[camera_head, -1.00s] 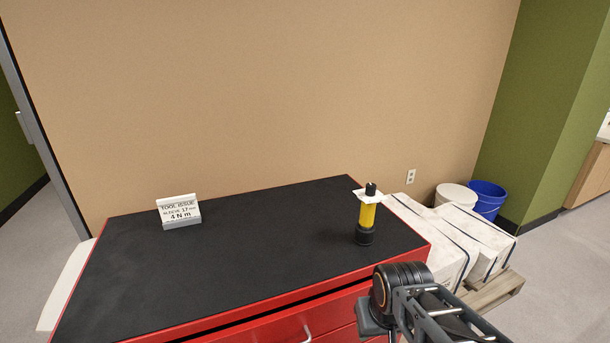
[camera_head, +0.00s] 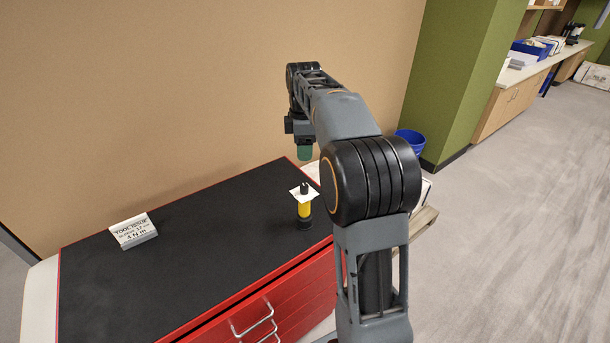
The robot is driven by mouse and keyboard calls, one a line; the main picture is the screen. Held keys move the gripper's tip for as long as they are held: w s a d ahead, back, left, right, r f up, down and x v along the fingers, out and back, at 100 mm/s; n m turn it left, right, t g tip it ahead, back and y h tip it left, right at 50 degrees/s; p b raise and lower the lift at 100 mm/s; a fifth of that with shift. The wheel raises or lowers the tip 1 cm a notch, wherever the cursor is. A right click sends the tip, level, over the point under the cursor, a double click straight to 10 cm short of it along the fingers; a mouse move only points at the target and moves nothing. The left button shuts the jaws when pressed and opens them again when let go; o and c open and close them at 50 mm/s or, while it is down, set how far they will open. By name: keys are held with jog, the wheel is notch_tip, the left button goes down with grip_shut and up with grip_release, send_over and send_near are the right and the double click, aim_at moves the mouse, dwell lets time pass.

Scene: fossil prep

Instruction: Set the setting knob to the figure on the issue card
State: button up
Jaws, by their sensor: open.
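The issue card (camera_head: 133,231) stands on the black top of the red tool cabinet at its left side. It reads "TOOL ISSUE", a sleeve line with 17, and "4 N m". A yellow tool (camera_head: 304,210) with a black base stands upright near the right end of the top. A white plate (camera_head: 303,193) and a dark knob (camera_head: 304,186) are at its upper end. My gripper (camera_head: 304,153) hangs above and behind the tool in the picture, apart from it, with greenish fingertips pointing down. It appears empty; the gap between the fingers is too small to make out.
The red cabinet (camera_head: 270,290) has a black mat top (camera_head: 190,270), mostly clear between card and tool. White wrapped blocks on a pallet (camera_head: 424,222) and a blue bucket (camera_head: 410,141) stand right of it, partly behind my arm. A tan wall (camera_head: 180,90) rises behind.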

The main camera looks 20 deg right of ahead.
aim_at(305, 186)
notch_tip(305, 186, down, 13)
jog(key=shift+b, duration=0.35)
jog(key=shift+c, duration=0.2)
jog(key=shift+d, duration=0.1)
jog(key=c, duration=0.9)
